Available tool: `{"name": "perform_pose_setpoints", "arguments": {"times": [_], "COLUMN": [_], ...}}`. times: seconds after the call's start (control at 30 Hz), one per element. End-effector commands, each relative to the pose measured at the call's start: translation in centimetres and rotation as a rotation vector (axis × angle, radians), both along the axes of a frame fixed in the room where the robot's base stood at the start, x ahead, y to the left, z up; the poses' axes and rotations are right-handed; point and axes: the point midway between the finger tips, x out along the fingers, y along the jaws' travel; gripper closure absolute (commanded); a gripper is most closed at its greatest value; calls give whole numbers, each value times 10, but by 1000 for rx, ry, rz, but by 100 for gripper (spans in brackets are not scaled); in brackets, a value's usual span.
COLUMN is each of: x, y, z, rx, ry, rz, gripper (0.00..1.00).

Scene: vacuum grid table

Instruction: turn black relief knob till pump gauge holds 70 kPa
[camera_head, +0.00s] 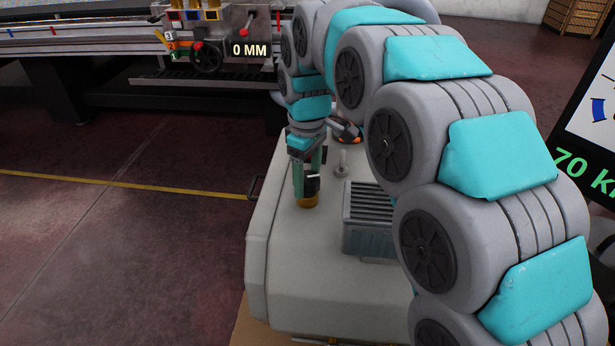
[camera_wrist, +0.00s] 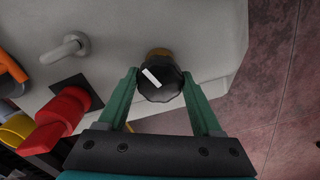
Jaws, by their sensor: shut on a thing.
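The black relief knob (camera_wrist: 160,82) has a white pointer mark and sits on a brass-coloured base. In the wrist view it lies between the two green fingers of my gripper (camera_wrist: 164,92), which is shut on it. In the head view my gripper (camera_head: 308,182) points down at the pump's pale top (camera_head: 300,255), with the knob (camera_head: 313,184) partly hidden by a finger. The brass base (camera_head: 308,201) shows below it. The pump gauge's dial is not clearly seen in either view. A dark screen (camera_head: 585,165) at the right edge shows a cut-off green "70 K".
A grey ribbed block (camera_head: 370,218) stands right of the knob. A small grey lever (camera_head: 342,165) is behind it. A red handle (camera_wrist: 62,118) is left of my gripper in the wrist view.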

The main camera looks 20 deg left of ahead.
Motion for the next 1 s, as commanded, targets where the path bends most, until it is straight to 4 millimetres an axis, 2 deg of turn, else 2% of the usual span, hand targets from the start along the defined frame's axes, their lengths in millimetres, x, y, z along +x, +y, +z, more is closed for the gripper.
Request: {"name": "perform_pose_setpoints", "arguments": {"times": [0.03,0.07,0.3,0.67,1.0], "x": [0,0,0,1,1], "y": [0,0,0,1,1], "z": [0,0,0,6,53], "rx": [1,1,0,2,4], "ry": [0,0,0,-2,-6], "rz": [0,0,-1,-1,-1], "gripper": [89,30,4,4,4]}}
